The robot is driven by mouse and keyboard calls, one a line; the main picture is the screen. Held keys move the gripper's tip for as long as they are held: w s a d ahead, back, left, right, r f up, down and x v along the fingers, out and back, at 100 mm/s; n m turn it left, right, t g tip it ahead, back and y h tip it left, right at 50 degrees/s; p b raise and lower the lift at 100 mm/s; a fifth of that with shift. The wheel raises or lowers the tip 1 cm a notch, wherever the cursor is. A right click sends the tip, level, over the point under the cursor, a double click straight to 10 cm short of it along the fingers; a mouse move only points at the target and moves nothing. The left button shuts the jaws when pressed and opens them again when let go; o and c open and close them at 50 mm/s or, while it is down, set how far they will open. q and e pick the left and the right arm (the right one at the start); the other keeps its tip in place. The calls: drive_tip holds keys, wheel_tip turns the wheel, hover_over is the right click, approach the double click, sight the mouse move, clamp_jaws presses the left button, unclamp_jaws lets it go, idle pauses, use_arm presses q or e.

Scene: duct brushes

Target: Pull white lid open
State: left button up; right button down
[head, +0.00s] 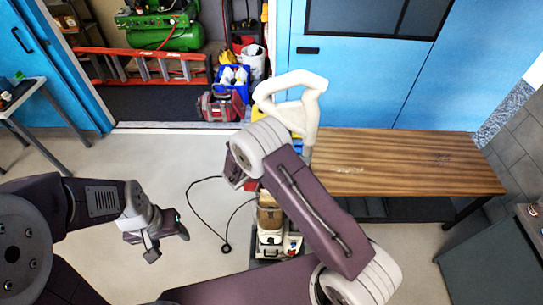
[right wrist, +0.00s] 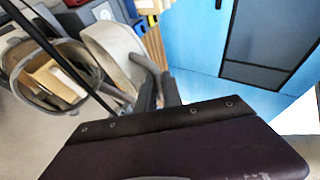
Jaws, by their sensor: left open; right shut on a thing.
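The white lid (head: 306,118) is an off-white piece with a loop-shaped upper part, standing raised beyond my right wrist in the head view. In the right wrist view the lid (right wrist: 112,58) is a pale tilted panel beside an open bin (right wrist: 30,80) with brown boxes in it. My right gripper (right wrist: 160,92) is shut on the lid's near edge; its fingertips are partly hidden by my wrist. In the head view my right arm hides that gripper and much of the bin. My left gripper (head: 168,243) is open and empty above the floor, left of the bin and apart from it.
A wooden bench (head: 400,165) stands right of my right arm, before blue doors (head: 365,75). A brown box (head: 269,212) and white items show beside my arm. A black cable (head: 205,215) lies on the floor. A red ladder (head: 150,68) is behind. The left floor is mostly clear.

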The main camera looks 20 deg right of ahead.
drive_tip(key=c, duration=1.8)
unclamp_jaws()
drive_tip(key=shift+s+a, duration=0.15)
drive_tip(key=shift+a, duration=0.05)
drive_tip(key=b+v, duration=0.2)
drive_tip(key=v, duration=0.6)
drive_tip(key=shift+s+a+r, duration=0.1)
drive_tip(key=shift+s+r, duration=0.05)
drive_tip(key=shift+r, duration=0.15)
drive_tip(key=shift+f+b, duration=0.1)
drive_tip(key=shift+b, duration=0.2)
